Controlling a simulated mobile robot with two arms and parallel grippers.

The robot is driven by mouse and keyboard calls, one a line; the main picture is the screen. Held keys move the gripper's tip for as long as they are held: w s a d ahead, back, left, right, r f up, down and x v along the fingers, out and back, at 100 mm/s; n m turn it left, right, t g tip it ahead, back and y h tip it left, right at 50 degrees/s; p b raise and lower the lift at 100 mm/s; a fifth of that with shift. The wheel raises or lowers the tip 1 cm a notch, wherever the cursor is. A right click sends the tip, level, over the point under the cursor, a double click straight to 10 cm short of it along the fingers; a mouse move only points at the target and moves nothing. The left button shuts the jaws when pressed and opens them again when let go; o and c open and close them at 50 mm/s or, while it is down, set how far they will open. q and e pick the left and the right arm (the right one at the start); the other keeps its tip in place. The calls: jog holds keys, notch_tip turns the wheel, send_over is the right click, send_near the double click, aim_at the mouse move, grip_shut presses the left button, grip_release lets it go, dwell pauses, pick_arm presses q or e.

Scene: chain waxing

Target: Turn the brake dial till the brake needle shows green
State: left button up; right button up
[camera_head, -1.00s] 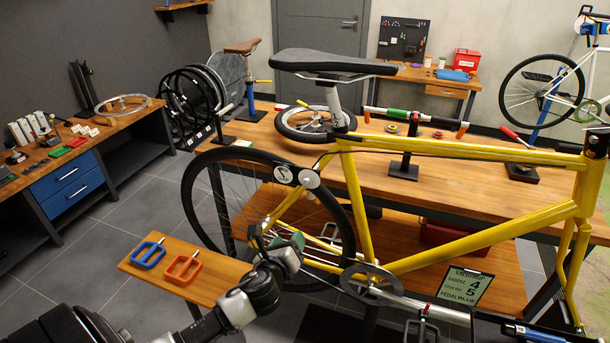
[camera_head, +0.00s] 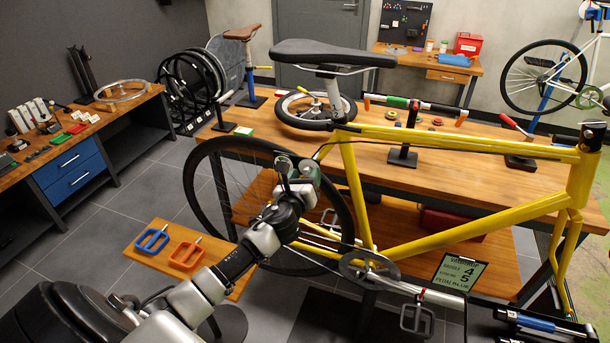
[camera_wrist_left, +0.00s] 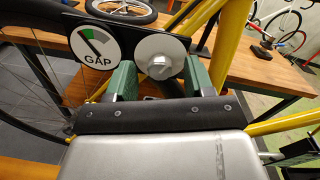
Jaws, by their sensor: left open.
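The brake dial (camera_wrist_left: 160,58) is a pale round disc with a grey knob at its centre, mounted on a dark plate by the yellow bike's rear wheel. Left of it in the left wrist view is the white brake gauge (camera_wrist_left: 95,42), marked GAP, with a green patch and a dark needle. The needle appears to point up and left, with the green to its right. My left gripper (camera_wrist_left: 160,78) is open, its green fingers on either side of the knob. Contact cannot be told. In the head view, my left gripper (camera_head: 297,172) largely hides the dial. My right gripper is not in view.
The yellow bike frame (camera_head: 480,225) stands before a wooden workbench (camera_head: 460,165). A small wooden shelf (camera_head: 215,280) with blue and orange pedals is below my left arm. A sign (camera_head: 460,272) hangs near the crank. Bare floor lies at left.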

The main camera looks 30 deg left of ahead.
pick_arm(q)
jog(key=shift+w, duration=0.1)
jog(key=shift+c, duration=0.6)
jog(key=c, duration=0.8)
